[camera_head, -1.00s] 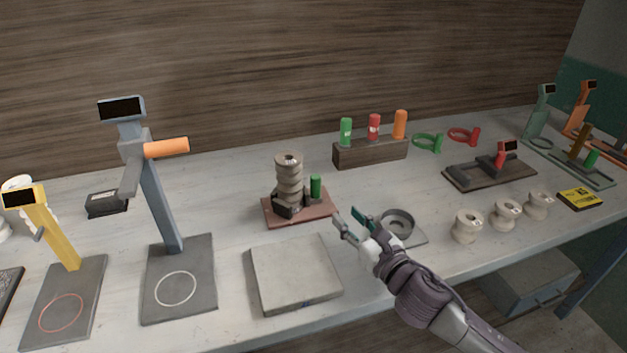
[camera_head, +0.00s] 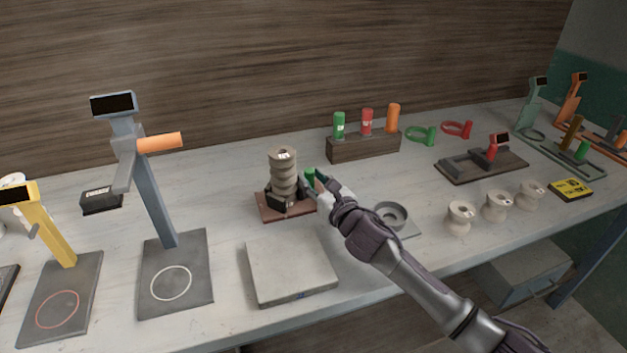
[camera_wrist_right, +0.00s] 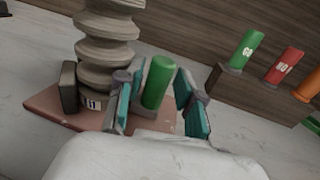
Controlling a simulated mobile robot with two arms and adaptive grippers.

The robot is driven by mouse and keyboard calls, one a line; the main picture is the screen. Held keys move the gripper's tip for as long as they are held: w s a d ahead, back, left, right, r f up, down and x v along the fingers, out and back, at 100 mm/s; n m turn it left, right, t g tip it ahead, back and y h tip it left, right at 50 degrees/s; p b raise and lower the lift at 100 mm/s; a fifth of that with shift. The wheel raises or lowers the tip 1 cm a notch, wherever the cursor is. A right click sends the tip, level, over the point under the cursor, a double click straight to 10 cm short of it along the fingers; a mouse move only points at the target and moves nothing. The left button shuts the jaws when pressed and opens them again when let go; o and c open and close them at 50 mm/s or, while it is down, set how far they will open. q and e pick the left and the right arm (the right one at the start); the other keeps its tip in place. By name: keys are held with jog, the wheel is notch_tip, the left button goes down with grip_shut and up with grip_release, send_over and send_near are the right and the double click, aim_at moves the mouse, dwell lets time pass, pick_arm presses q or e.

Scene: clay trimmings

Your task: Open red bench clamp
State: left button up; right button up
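A bench clamp on a reddish-brown base (camera_head: 268,206) stands mid-table. Its dark jaws (camera_head: 271,195) stand around a ribbed grey clay piece (camera_head: 282,172). A green upright handle (camera_wrist_right: 158,82) stands on the base beside the clay piece. My right gripper (camera_wrist_right: 158,103) is open, with one teal-padded finger on each side of the green handle. In the wrist view, gaps show between the handle and the fingers. In the head view the gripper hides much of this handle. My left gripper is not in view.
Another clamp (camera_head: 452,174) with a dark base and red handle stands further right. A wooden block (camera_head: 360,146) holds green, red and orange cylinders behind. A grey slab (camera_head: 290,268) lies in front. A grey ring dish (camera_head: 391,215) and several clay spools (camera_head: 496,206) lie right.

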grip_shut()
jog(key=d, duration=0.1)
jog(key=w+d, duration=0.1)
jog(key=d, duration=0.1)
jog(key=shift+p, duration=0.3)
jog(key=shift+w+d, duration=0.1)
jog(key=shift+d, duration=0.2)
grip_release()
jog(key=shift+d, duration=0.1)
